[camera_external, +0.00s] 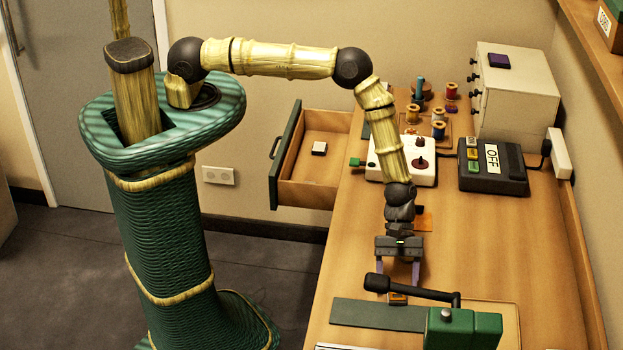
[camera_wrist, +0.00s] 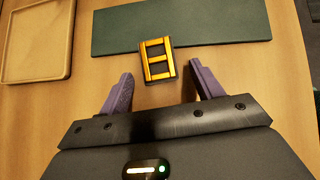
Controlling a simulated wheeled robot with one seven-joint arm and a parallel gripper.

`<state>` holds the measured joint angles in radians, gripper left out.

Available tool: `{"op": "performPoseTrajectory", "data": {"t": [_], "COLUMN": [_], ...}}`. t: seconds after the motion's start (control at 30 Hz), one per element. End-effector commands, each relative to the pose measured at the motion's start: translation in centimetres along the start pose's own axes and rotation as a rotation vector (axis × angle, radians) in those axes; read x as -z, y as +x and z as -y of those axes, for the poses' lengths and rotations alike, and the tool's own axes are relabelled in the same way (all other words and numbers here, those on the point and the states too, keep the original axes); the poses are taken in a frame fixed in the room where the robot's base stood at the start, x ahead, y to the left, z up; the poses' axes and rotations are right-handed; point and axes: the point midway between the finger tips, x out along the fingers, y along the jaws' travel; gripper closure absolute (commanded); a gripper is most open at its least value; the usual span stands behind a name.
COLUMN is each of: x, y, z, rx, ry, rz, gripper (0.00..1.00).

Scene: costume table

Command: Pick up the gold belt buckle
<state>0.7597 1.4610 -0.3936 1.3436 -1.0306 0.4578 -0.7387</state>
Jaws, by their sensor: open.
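The gold belt buckle (camera_wrist: 157,59) is a small rectangular frame with a crossbar and dark edges. In the external view the buckle (camera_external: 397,299) is small and partly hidden by a black crank handle. My gripper (camera_wrist: 163,74) is open and empty, its purple fingers pointing down. The buckle appears just beyond the fingertips, between their lines. In the external view my gripper (camera_external: 399,282) is just above the buckle.
A green device (camera_external: 463,330) with a black crank arm (camera_external: 418,292) stands close in front of the buckle. A shallow tray (camera_wrist: 38,40) lies beside the mat. A black box marked OFF (camera_external: 493,165), spools and a white machine (camera_external: 405,160) are farther back. A drawer (camera_external: 308,165) stands open.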

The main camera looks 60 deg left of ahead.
Motion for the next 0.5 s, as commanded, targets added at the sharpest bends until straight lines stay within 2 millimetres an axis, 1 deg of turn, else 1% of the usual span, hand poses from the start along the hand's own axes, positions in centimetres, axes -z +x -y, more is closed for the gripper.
{"op": "performPoseTrajectory", "data": {"t": [0.4, 0.43, 0.5], "x": [0.05, 0.05, 0.05], "y": [-0.02, -0.03, -0.03], "z": [-0.01, -0.01, -0.02], "rx": [0.0, 0.0, 0.0], "ry": [0.0, 0.0, 0.0], "rz": [0.0, 0.0, 0.0], "gripper": [0.35, 0.36, 0.5]}}
